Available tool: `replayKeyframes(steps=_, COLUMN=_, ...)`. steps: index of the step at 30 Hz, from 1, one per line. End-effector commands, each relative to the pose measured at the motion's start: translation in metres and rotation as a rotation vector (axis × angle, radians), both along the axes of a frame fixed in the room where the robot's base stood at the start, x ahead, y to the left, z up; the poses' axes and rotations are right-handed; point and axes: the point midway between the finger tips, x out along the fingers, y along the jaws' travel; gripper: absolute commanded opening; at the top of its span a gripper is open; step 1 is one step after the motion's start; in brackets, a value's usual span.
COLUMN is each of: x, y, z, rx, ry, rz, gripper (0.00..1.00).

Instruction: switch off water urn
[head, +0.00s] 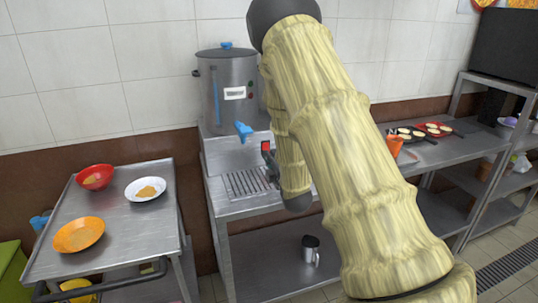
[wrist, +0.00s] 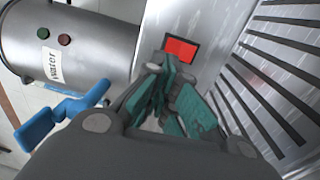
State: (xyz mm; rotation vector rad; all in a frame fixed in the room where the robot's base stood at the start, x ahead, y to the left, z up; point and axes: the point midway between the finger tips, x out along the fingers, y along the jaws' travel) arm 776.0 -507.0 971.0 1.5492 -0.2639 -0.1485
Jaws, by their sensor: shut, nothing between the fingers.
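The water urn (head: 229,88) is a steel cylinder with a blue lid knob and a blue tap (head: 243,130). It stands at the back of a steel counter, left of my arm. In the wrist view the urn (wrist: 85,40) carries a "water" label, a red and a green round light or button. A red rocker switch (wrist: 180,50) in a black frame is on the metal panel below the urn; it also shows in the head view (head: 266,146). My gripper (wrist: 165,68) is shut and empty, its teal fingertips right by the switch's lower edge. I cannot tell whether they touch it.
A slotted drip tray (head: 248,183) lies in front of the panel. The blue tap (wrist: 62,110) is close to the left of my gripper. A steel cart (head: 135,235) with bowls stands at the left. Pans and an orange cup (head: 394,146) are right of my arm.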

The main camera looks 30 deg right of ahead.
Motion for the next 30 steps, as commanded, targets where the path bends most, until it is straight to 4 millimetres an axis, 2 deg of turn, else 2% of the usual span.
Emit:
replayKeyframes(steps=6, x=-0.039, y=0.011, z=0.002, rx=0.0, ry=0.002, rz=0.0, gripper=0.0)
replayKeyframes(steps=12, x=-0.061, y=0.017, z=0.006, rx=0.0, ry=0.001, rz=0.0, gripper=0.0)
replayKeyframes(steps=18, x=-0.069, y=0.019, z=0.008, rx=0.0, ry=0.0, rz=0.0, gripper=0.0)
replayKeyframes(steps=30, x=-0.07, y=0.019, z=0.008, rx=0.0, ry=0.0, rz=0.0, gripper=0.0)
